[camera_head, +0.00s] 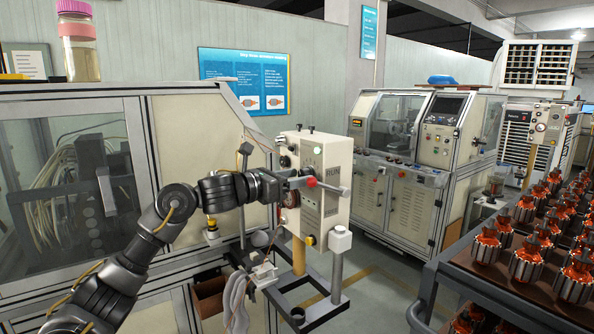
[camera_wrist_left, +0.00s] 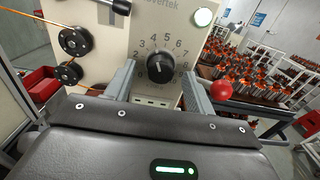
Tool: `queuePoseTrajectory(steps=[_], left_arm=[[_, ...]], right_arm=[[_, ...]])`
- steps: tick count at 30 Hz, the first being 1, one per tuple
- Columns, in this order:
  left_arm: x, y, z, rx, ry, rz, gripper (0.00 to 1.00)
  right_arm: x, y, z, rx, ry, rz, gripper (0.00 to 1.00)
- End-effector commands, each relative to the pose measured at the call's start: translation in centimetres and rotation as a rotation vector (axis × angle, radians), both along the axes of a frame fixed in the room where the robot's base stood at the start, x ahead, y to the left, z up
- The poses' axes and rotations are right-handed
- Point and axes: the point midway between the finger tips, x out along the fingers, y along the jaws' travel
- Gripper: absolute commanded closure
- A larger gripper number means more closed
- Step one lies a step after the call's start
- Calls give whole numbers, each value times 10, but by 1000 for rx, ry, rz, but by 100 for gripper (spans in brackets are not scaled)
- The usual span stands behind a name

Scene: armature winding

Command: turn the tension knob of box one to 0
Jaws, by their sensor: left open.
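The cream tension box (camera_head: 322,165) stands on a post in the middle of the head view. Its front face also shows in the left wrist view (camera_wrist_left: 185,35). The black tension knob (camera_wrist_left: 160,67) sits on that face inside a printed number dial; its exact setting is too small to read surely. My left gripper (camera_head: 300,186) is at the box face. In the left wrist view its open fingers (camera_wrist_left: 160,78) stand on either side of the knob, and I cannot tell whether they touch it. The arm and gripper hide the knob in the head view. My right gripper is not in view.
A red ball (camera_wrist_left: 221,90) sticks out close beside the right finger. Black pulleys (camera_wrist_left: 74,42) with orange wire are on the left of the box. A rack of copper-wound armatures (camera_head: 530,235) stands at right. A glazed machine cabinet (camera_head: 150,140) is at left.

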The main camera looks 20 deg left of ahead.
Motion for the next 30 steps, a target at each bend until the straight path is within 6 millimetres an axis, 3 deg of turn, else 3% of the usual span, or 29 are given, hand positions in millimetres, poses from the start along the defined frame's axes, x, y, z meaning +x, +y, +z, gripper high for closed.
queuePoseTrajectory(steps=[12, 22, 30], left_arm=[[7, -6, -1, 1, 1, 0, 46], [7, -6, -1, 1, 1, 1, 89], [7, -5, -1, -20, 18, 1, 90]], right_arm=[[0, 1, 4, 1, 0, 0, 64], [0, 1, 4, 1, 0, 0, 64], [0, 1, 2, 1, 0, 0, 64]])
